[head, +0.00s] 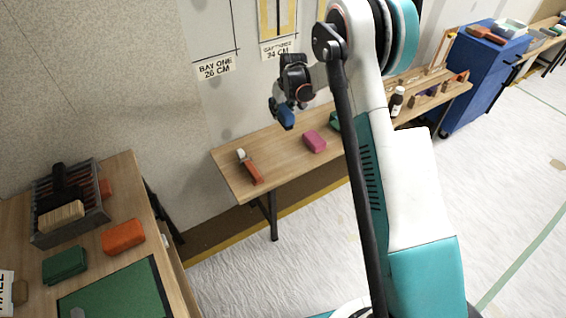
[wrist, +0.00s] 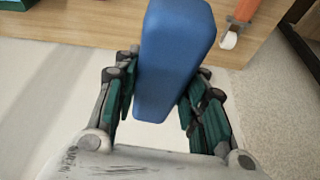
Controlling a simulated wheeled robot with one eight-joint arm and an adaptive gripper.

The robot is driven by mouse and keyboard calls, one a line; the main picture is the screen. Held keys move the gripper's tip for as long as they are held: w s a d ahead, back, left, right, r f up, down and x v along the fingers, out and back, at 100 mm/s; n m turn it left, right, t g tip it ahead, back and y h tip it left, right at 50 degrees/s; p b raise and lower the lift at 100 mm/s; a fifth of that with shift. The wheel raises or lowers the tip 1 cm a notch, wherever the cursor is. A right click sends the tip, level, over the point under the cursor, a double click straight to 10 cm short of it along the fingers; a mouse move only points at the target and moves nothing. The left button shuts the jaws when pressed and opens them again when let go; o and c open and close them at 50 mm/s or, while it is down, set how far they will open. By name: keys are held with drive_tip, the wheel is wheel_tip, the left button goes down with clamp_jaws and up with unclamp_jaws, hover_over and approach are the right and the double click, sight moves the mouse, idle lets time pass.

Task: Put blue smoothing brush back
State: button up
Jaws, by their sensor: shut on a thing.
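The blue smoothing brush (wrist: 174,55) shows as a long, smooth blue block between the fingers of my gripper (wrist: 160,108) in the wrist view. My gripper is shut on it, and no bristles can be made out. In the head view, the brush (head: 284,114) hangs under my gripper (head: 284,101), above the back edge of the wooden wall bench (head: 280,150) and apart from its top.
At lower left, a table holds a grey crate (head: 85,225) with a wooden-headed brush (head: 60,214), an orange block (head: 122,237) and a green block (head: 65,265). A blue cabinet (head: 480,75) stands at right.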

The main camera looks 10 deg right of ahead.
drive_tip(key=shift+s+f+n+y, duration=0.3)
drive_tip(key=shift+f+n, duration=0.05)
drive_tip(key=shift+n, duration=0.15)
wheel_tip(320, 180, down, 20)
drive_tip(key=b, duration=0.7)
drive_tip(key=shift+r, duration=0.1)
drive_tip(key=shift+c, duration=0.5)
drive_tip(key=o, duration=1.2)
drive_tip(key=shift+r, duration=0.1)
